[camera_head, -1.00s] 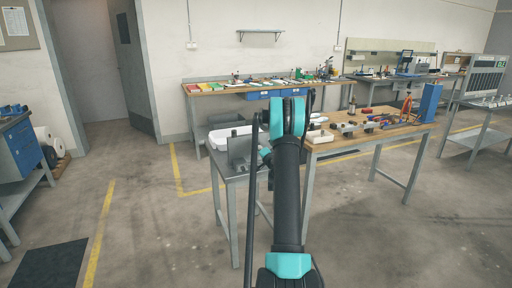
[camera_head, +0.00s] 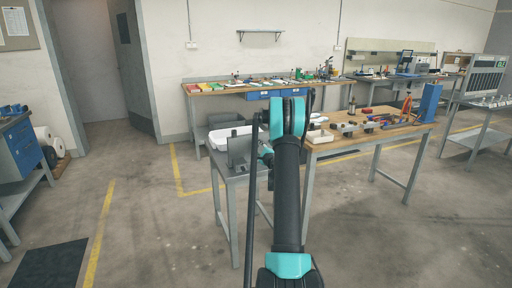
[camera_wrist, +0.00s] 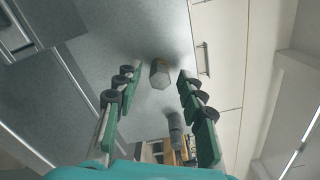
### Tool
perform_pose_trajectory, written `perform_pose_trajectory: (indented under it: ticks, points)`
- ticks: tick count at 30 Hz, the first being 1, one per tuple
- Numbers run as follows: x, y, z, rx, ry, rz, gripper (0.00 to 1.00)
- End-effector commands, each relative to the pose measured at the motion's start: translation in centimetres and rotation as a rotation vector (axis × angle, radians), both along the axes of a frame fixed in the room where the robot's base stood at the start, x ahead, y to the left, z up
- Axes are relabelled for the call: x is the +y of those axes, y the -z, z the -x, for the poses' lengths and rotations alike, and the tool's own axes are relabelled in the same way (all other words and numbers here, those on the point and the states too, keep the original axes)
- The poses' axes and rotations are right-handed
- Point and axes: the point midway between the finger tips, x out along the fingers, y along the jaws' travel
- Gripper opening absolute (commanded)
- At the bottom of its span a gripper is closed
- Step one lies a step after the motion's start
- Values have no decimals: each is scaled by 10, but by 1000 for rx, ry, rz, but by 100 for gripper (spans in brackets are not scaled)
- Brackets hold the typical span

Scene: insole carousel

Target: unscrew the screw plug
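In the wrist view the screw plug (camera_wrist: 159,76) shows as a grey hexagonal head with a thin yellowish ring at its far end. It stands out from a grey flat surface (camera_wrist: 105,50). My gripper (camera_wrist: 160,71) is open, with its green finger pads on either side of the plug and visible gaps to both. Nothing is held. In the head view my arm hides most of the gripper and the plug. An upright grey plate (camera_head: 239,151) stands on the small metal table (camera_head: 233,180) just left of my arm.
A second grey cylindrical part (camera_wrist: 175,124) sits below the plug in the wrist view. A wooden workbench (camera_head: 345,146) with tools and parts adjoins on the right.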

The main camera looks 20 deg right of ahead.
Motion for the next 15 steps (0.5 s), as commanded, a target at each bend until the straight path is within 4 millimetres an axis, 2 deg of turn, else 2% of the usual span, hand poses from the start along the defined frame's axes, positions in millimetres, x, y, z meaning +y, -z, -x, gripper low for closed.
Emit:
perform_pose_trajectory:
  ticks: [7, 15]
  points:
    - [0, 0, 0, 4, 0, -120, 40]
    - [0, 0, 0, 15, 0, -449, 40]
